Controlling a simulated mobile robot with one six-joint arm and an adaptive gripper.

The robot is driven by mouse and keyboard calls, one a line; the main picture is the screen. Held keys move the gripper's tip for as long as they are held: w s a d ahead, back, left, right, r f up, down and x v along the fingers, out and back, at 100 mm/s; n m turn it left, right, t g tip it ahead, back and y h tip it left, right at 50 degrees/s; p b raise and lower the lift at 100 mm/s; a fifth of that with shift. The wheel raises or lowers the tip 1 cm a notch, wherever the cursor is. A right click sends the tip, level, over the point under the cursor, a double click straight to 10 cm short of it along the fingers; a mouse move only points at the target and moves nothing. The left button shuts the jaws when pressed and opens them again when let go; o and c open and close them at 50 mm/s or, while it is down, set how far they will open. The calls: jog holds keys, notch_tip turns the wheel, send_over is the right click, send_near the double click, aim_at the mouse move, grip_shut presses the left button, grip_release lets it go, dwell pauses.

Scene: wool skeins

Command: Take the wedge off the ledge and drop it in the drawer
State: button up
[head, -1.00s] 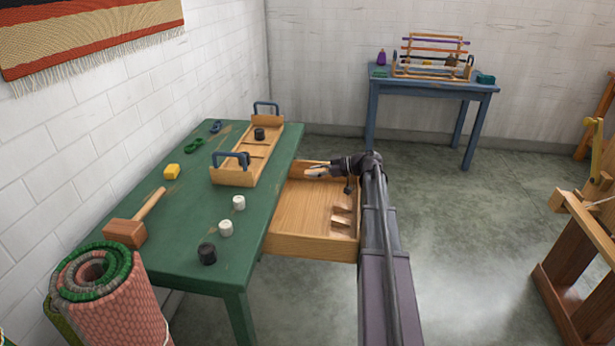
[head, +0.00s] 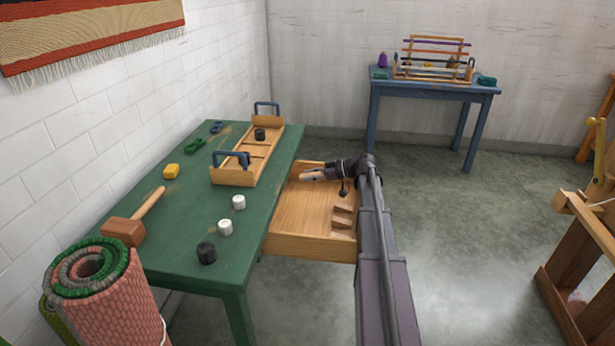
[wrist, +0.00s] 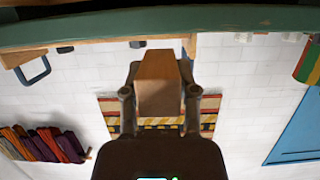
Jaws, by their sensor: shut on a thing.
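My gripper (head: 312,175) is over the far end of the open wooden drawer (head: 310,252) in the head view. In the wrist view my gripper (wrist: 159,95) is shut on a light-brown wooden wedge (wrist: 158,80), held between both fingers. The wedge looks small in the head view, at the fingertips. Brown wooden blocks (head: 343,222) sit inside the drawer along its right side. I cannot tell which surface is the ledge.
The green table (head: 190,260) stands left of the drawer. It bears a wooden tray (head: 232,178) with blue handles, a mallet (head: 125,232), a yellow block (head: 171,172), and white and black cylinders. A rolled rug (head: 120,290) stands near front left.

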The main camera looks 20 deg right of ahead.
jog(key=shift+f+b, duration=1.95)
jog(key=shift+f, duration=0.3)
jog(key=o, duration=1)
jog(key=shift+s, duration=0.1)
